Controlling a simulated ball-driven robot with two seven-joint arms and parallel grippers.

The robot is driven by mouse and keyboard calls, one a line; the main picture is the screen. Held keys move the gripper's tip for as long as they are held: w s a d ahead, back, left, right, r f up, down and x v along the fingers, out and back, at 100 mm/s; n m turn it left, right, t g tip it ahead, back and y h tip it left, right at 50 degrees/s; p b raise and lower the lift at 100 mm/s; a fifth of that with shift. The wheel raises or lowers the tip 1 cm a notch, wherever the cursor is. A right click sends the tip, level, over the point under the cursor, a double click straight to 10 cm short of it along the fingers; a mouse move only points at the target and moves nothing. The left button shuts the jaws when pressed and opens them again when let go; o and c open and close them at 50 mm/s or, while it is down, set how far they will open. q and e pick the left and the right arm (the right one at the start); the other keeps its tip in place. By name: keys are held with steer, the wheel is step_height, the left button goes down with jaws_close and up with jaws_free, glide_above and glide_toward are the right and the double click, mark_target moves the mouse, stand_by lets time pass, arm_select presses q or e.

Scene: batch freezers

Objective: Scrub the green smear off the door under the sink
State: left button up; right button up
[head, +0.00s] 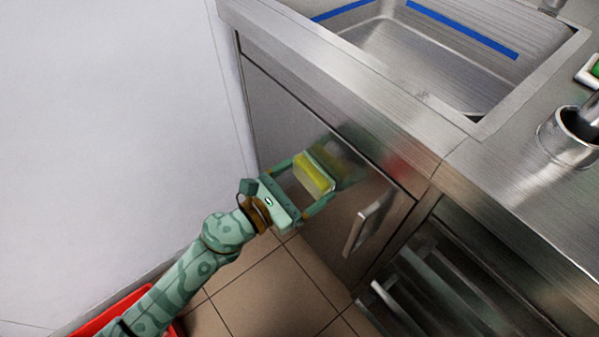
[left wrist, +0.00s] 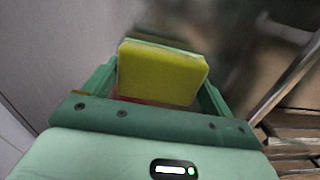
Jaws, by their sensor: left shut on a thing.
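My left gripper (head: 318,180) is shut on a yellow sponge (head: 311,174) with a thin green side. The sponge also shows between the fingers in the left wrist view (left wrist: 162,75). The gripper holds it at the steel door (head: 275,110) under the sink (head: 400,55), green side toward the door. I cannot tell whether it touches. A blurred dark green patch (head: 352,165) shows on the door just beyond the sponge; I cannot tell smear from reflection there. My right gripper is not in view.
The door's bar handle (head: 368,222) sticks out to the right of the gripper. Open racks (head: 440,285) stand farther right. A white wall (head: 110,130) is at left, with a red container (head: 125,305) on the tiled floor. A metal pot (head: 565,138) stands on the counter.

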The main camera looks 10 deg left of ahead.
mark_target(296, 172)
arm_select(q)
steer(key=shift+w+a+f+b, duration=0.2)
steer(key=shift+w+a+b, duration=0.15)
steer(key=shift+w+a, duration=0.8)
steer(key=shift+w+a+r+b, duration=0.1)
steer(key=shift+w+a+b, duration=0.15)
steer(key=shift+w+a, duration=0.3)
steer(key=shift+w+a+f+b, duration=0.1)
steer(key=shift+w+a+b, duration=0.2)
steer(key=shift+a, duration=0.5)
steer(key=shift+w+a+r+b, duration=0.1)
steer(key=shift+w+a+b, duration=0.05)
steer(key=shift+w+a, duration=0.45)
steer(key=shift+w+a+f+b, duration=0.1)
steer(key=shift+w+a+b, duration=0.3)
steer(key=shift+a, duration=0.3)
steer(key=shift+w+a+f+b, duration=0.1)
steer(key=shift+w+a+b, duration=0.25)
steer(key=shift+a, duration=0.3)
steer(key=shift+w+a+r, duration=0.1)
steer(key=shift+w+a, duration=0.05)
steer(key=shift+a, duration=0.2)
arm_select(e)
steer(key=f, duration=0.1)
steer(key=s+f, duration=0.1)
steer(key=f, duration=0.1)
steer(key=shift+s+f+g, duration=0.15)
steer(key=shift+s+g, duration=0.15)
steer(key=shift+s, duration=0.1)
